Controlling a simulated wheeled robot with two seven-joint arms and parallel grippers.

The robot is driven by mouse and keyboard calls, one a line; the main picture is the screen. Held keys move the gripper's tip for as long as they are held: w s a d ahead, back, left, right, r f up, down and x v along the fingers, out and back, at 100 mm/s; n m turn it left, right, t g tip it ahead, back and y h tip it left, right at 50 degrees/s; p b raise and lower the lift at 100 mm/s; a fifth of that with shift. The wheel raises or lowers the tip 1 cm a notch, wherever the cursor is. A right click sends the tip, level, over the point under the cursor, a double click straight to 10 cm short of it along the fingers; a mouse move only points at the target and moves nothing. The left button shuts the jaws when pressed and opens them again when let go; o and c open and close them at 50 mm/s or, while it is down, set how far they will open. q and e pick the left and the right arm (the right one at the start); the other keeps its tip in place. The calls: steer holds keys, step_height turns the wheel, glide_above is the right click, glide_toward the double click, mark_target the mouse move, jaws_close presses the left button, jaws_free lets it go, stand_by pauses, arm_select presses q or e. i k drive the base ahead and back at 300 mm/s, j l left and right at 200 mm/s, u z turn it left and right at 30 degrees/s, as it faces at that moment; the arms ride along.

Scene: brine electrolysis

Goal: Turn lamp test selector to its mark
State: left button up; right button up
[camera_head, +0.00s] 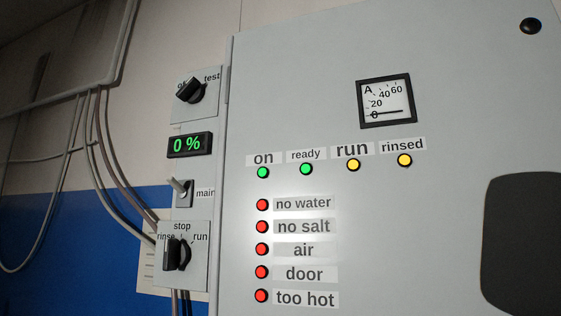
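The lamp test selector (190,90) is a black rotary knob on a small grey plate (207,108), at the upper left beside the cabinet. The word "test" stands at the plate's upper right. A second label at its upper left is partly hidden by the knob. The knob's grip sits slanted, and I cannot tell for sure which label it points to. All the lamps below the meter appear lit: green, yellow and red. Neither of my grippers is in view.
Below the selector are a green "0 %" display (190,144), a main toggle switch (181,188) and a rinse/stop/run selector (175,253). The grey cabinet (300,100) carries a meter (386,101). Cables (110,180) hang at left. A dark rounded shape (525,245) is at right.

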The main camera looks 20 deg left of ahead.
mark_target(192, 91)
steer(key=k+u, duration=0.25)
steer(key=u, duration=0.2)
steer(key=k+u, duration=0.3)
steer(key=u, duration=0.2)
